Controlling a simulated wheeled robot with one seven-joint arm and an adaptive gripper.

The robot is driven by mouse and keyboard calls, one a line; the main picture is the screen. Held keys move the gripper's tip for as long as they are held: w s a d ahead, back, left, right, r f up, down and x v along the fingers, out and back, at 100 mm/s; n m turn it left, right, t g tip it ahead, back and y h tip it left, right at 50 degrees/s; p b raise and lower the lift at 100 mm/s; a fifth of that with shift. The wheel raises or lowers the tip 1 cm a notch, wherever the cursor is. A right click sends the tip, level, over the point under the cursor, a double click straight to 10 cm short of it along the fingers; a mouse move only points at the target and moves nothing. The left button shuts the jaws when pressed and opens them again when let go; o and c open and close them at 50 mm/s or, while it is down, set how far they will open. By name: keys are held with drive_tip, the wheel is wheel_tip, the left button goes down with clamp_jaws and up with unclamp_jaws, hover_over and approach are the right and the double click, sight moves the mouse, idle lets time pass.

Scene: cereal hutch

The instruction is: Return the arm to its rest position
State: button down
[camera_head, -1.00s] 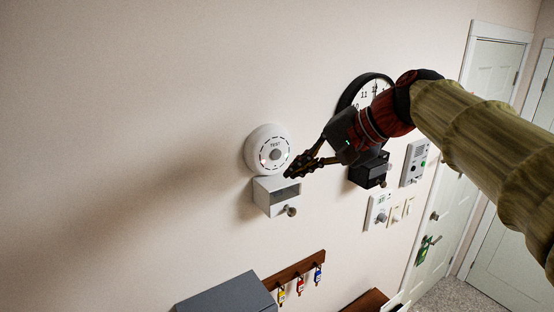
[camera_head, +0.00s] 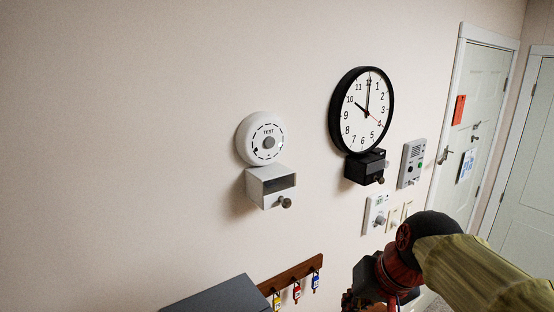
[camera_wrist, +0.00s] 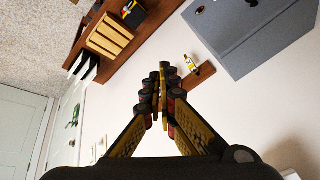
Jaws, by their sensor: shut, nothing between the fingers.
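My arm comes in from the lower right in the head view, its sleeve (camera_head: 470,270) tan and ribbed. My gripper (camera_head: 352,300) is at the bottom edge there, low in front of the wall and partly cut off by the frame. In the wrist view my gripper (camera_wrist: 163,78) has its fingertips together, with nothing between them. It touches nothing that I can make out.
The wall holds a white round detector (camera_head: 262,138) above a white box (camera_head: 270,186), a clock (camera_head: 365,108) above a black box (camera_head: 364,166), and an intercom panel (camera_head: 411,163). Low down are a key rack (camera_head: 300,270) and a grey cabinet (camera_head: 225,297). Doors (camera_head: 478,110) stand at right.

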drive_tip(key=s+d+f+b, duration=0.1)
drive_tip(key=s+f+b, duration=0.3)
drive_tip(key=f+b, duration=0.2)
drive_tip(key=s+d+f+n+h+b, duration=0.1)
drive_tip(key=s+f+b, duration=0.4)
drive_tip(key=f, duration=0.6)
drive_tip(key=s+d+f+h+b, duration=0.1)
drive_tip(key=s+d+f+b, duration=0.1)
drive_tip(key=s+f+b, duration=0.2)
wheel_tip(320, 180, down, 4)
drive_tip(key=b, duration=0.2)
drive_tip(key=shift+s+f+n+t+b, duration=0.15)
drive_tip(key=shift+f+n+t+b, duration=0.15)
drive_tip(key=shift+t, duration=0.1)
drive_tip(key=shift+d, duration=0.1)
